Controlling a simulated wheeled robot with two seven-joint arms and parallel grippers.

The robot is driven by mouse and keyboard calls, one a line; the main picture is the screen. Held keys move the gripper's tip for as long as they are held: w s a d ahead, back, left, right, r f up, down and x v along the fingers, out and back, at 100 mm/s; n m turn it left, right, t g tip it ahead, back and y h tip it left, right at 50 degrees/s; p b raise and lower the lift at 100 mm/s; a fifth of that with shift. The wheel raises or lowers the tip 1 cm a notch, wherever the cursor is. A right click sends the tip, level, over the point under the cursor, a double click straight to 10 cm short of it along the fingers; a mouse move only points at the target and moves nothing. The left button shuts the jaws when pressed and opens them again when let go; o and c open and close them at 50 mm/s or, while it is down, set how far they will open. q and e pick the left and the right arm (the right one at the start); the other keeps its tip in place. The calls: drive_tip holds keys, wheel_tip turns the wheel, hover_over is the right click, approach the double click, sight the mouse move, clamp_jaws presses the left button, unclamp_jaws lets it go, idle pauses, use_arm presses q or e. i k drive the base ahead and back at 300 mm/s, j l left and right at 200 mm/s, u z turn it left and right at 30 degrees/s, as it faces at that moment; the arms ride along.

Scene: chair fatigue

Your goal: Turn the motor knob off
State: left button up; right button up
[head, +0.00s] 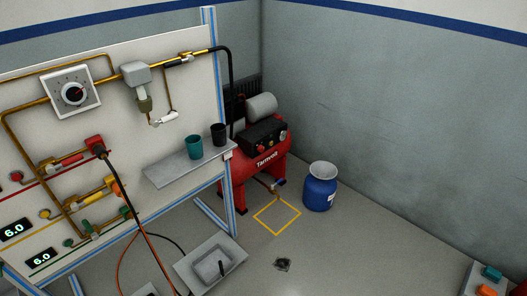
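A red compressor (262,165) stands on the floor in the corner, beyond the right end of the white panel. Its black top housing (262,135) carries small controls on the side facing me, including a small red knob (283,135). The setting of this knob is too small to read. A larger black round knob (74,94) sits on a white square dial plate on the panel at the upper left. I cannot tell from the view which one is labelled as the motor knob. Neither of my grippers is in view.
The panel (190,100) bears brass pipes, valves and two displays reading 6.0. Two cups, teal (194,147) and black (218,134), stand on its shelf (165,176). A blue barrel (320,192), a yellow floor square (293,213) and a grey basin (188,264) lie around.

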sight(261, 149)
drive_tip(key=i+l+u, duration=0.1)
drive_tip(key=i+l, duration=0.8)
drive_tip(key=i+l+u, duration=0.15)
drive_tip(key=i+l, duration=0.3)
drive_tip(key=l, duration=0.2)
